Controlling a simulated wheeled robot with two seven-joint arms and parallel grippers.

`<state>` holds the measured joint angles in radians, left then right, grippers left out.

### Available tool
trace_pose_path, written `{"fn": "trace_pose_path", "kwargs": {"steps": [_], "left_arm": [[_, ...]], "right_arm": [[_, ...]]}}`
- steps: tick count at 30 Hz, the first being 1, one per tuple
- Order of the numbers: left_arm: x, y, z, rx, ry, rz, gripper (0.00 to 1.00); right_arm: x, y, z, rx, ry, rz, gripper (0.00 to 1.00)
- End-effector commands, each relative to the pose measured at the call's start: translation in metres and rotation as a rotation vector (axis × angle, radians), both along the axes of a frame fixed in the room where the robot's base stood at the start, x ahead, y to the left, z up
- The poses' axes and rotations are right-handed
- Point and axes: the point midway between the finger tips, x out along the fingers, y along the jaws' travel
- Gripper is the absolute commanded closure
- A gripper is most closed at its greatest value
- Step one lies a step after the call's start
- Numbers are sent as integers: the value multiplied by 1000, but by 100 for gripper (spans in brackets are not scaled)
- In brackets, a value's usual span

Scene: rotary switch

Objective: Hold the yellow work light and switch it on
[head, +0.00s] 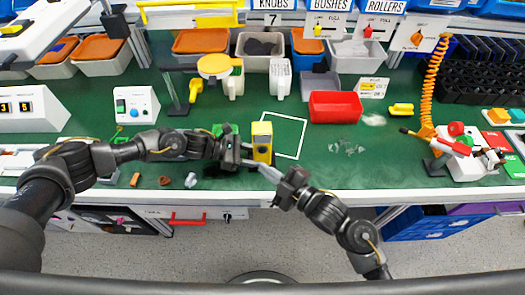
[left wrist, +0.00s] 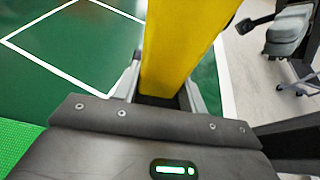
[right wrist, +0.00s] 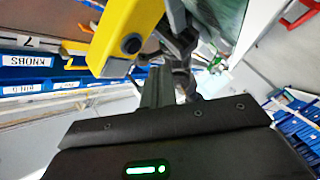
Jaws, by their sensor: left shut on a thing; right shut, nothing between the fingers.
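The yellow work light (head: 262,139) stands upright at the front of the green bench, at the lower left of a white outlined square. My left gripper (head: 250,158) is shut on it from the left; in the left wrist view the yellow body (left wrist: 180,45) fills the space between the fingers. My right gripper (head: 264,169) is shut and empty, its tips close to the light's near side. In the right wrist view a round black knob (right wrist: 131,44) shows on the yellow body, left of the fingers. I cannot tell whether the fingers touch it.
The white outlined square (head: 303,139) is bare behind the light. A red bin (head: 336,107) stands beyond it to the right. A white box with buttons (head: 136,105) and a yellow round-topped thing (head: 213,66) stand to the left and behind. Small loose parts (head: 163,181) lie near the front edge.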

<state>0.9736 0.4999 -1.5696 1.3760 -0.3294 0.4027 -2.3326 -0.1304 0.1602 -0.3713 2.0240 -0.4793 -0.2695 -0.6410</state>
Motion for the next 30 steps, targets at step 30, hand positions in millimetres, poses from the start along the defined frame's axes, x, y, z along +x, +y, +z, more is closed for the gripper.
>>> {"fn": "trace_pose_path", "kwargs": {"steps": [30], "left_arm": [[0, 0, -1, 1, 1, 0, 82]], "right_arm": [[31, 2, 0, 0, 1, -1, 100]]}}
